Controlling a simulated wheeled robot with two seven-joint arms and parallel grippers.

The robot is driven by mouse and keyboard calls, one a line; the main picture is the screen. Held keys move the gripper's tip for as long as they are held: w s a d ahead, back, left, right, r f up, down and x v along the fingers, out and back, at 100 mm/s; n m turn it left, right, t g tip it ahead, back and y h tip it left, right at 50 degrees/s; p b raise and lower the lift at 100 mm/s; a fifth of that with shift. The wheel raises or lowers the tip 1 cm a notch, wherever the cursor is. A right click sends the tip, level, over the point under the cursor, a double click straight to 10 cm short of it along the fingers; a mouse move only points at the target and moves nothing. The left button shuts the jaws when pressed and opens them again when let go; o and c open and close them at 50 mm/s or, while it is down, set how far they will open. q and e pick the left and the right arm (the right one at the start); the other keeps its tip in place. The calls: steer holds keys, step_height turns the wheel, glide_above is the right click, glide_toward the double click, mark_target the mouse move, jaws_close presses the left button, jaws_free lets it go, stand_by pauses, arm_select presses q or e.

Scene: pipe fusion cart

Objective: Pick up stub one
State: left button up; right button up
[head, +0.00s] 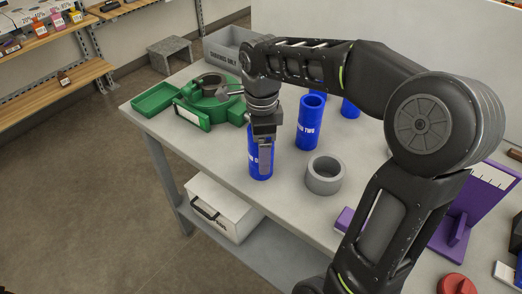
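A blue stub (254,164) with white lettering, mostly covered, stands upright at the front edge of the grey table; I take it to be stub one. My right gripper (266,150) is directly above and around its top, pointing down. One finger lies over its near face; the other finger is hidden, so I cannot tell whether it grips. A second blue stub (309,122), lettered "TWO", stands upright to the right and farther back. My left gripper is not in view.
A grey ring (324,175) sits right of the stub. A green tray (154,98) and green clamp-like fixture (207,98) are at the left, with a grey bin (222,47) behind. Purple stands (474,205) are at right. My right arm covers much of the table's right side.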

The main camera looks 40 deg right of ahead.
steer(key=c, duration=1.7)
